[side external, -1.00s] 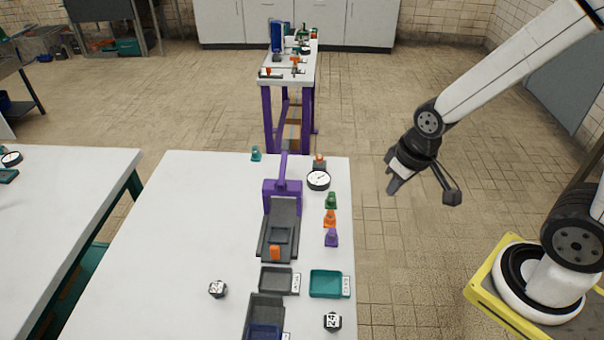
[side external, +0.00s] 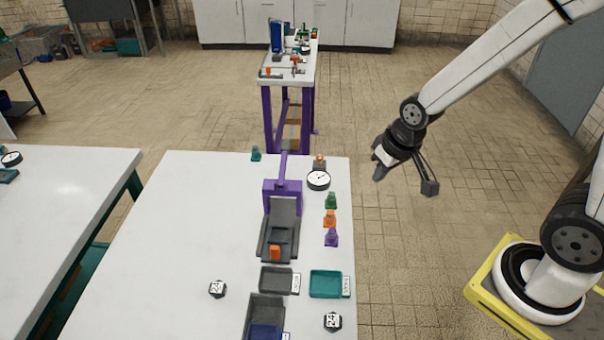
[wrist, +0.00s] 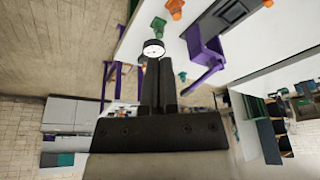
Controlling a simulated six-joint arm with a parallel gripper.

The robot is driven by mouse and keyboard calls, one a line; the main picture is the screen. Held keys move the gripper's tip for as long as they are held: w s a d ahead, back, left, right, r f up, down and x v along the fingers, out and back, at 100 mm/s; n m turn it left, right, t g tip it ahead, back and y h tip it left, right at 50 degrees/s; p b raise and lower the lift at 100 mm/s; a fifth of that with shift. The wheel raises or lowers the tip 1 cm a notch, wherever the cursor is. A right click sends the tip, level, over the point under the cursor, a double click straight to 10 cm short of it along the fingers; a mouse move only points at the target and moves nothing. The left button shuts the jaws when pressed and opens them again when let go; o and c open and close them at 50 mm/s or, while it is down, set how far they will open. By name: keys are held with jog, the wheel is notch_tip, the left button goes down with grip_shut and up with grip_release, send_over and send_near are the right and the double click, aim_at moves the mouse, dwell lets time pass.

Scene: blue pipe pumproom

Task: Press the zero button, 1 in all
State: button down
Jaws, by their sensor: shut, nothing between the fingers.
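A round white-faced gauge (side external: 318,180) stands near the far right corner of the white table. Just behind it is a small dark block with an orange top (side external: 319,160), which may be the zero button; no label is readable. My gripper (side external: 378,172) is in the air to the right of the table edge, apart from the gauge and block. Its fingers are shut and empty. In the wrist view, the gauge (wrist: 153,48) shows just beyond the fingertips (wrist: 157,62), and the fingers hide part of what lies behind it.
A purple press-like fixture (side external: 283,190) stands left of the gauge. Green, orange and purple pieces (side external: 330,218) line the right edge. A teal tray (side external: 325,283) and a grey tray (side external: 277,280) lie nearer. The table's left half is mostly clear.

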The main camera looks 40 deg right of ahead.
jog(key=w+d+f+m+t, duration=0.1)
jog(key=w+d+m+t, duration=0.15)
jog(key=w, duration=0.55)
jog(key=w+d+f+m+t, duration=0.1)
jog(key=w+d+m, duration=0.2)
jog(key=w, duration=0.6)
jog(key=m+t+h, duration=0.1)
jog(key=m+t, duration=0.1)
jog(key=m, duration=0.2)
send_over(321, 158)
notch_tip(321, 158, down, 4)
jog(key=shift+a+f, duration=0.1)
jog(key=shift+f, duration=4.3)
